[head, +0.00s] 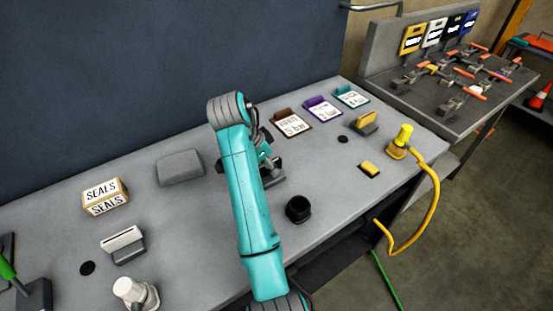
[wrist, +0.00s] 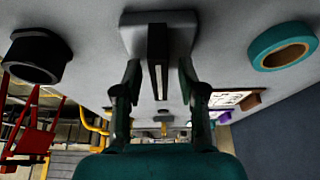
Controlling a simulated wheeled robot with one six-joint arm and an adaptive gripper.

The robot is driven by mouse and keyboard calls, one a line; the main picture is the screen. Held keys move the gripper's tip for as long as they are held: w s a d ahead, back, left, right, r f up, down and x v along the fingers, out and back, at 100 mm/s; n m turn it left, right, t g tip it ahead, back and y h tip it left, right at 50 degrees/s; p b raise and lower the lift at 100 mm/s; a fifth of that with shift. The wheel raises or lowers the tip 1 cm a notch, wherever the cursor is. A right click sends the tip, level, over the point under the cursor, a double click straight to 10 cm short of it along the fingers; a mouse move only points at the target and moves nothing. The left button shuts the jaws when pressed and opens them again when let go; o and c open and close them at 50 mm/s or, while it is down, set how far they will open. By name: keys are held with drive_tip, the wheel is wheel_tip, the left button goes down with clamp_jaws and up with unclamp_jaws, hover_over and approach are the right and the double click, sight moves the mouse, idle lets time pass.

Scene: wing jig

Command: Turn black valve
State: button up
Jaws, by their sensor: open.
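A black upright plate-like handle (wrist: 158,62) on a grey base (wrist: 130,32), apparently the black valve, shows in the wrist view. My gripper (wrist: 159,72) is open, with one finger on each side of the handle and a gap visible on both sides. In the head view my teal arm reaches over the table and hides most of the valve. Part of my gripper (head: 265,165) shows just right of the arm there, close above the grey base (head: 273,179).
A black round socket (head: 298,209) stands near the front edge. A yellow connector (head: 402,140) with a hose is at right, a white one (head: 133,292) at front left. A seals box (head: 105,197) sits at left. A teal ring (wrist: 284,47) shows in the wrist view.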

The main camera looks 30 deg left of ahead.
clamp_jaws()
drive_tip(key=shift+n, duration=0.3)
drive_tip(key=n+y, duration=0.1)
drive_tip(key=n, duration=0.2)
drive_tip(key=shift+f+n, duration=0.1)
drive_tip(key=shift+n, duration=0.2)
drive_tip(key=n+y, duration=0.2)
drive_tip(key=n, duration=0.2)
drive_tip(key=shift+n, duration=0.3)
drive_tip(key=n, duration=0.2)
drive_tip(key=n+y, duration=0.1)
drive_tip(key=n, duration=0.1)
drive_tip(key=shift+n+g+y, duration=0.3)
drive_tip(key=shift+g, duration=0.1)
drive_tip(key=n+g+y, duration=0.1)
drive_tip(key=n, duration=0.3)
drive_tip(key=shift+n, duration=0.3)
drive_tip(key=shift+g, duration=0.3)
